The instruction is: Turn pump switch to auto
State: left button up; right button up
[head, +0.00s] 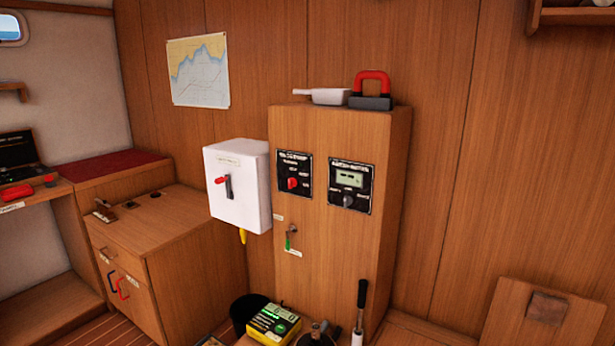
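A tall wooden cabinet (330,255) stands at the middle of the head view. On its front is a black panel (293,160) with a red rotary knob (292,184) and small white lettering too blurred to read. To its right is a second black panel (365,187) with a small display (350,178) and a dark knob (348,201). I cannot read which panel is labelled for the pump, nor which position either knob points to. Neither of my grippers is in view.
A white box (255,190) with a red-tipped lever (226,186) sits left of the panels. Below them is a green-tagged key or small latch (289,238). A black-handled lever (361,300) stands in front.

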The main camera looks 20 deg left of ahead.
aim_at(292, 182)
jog(key=u, duration=0.8)
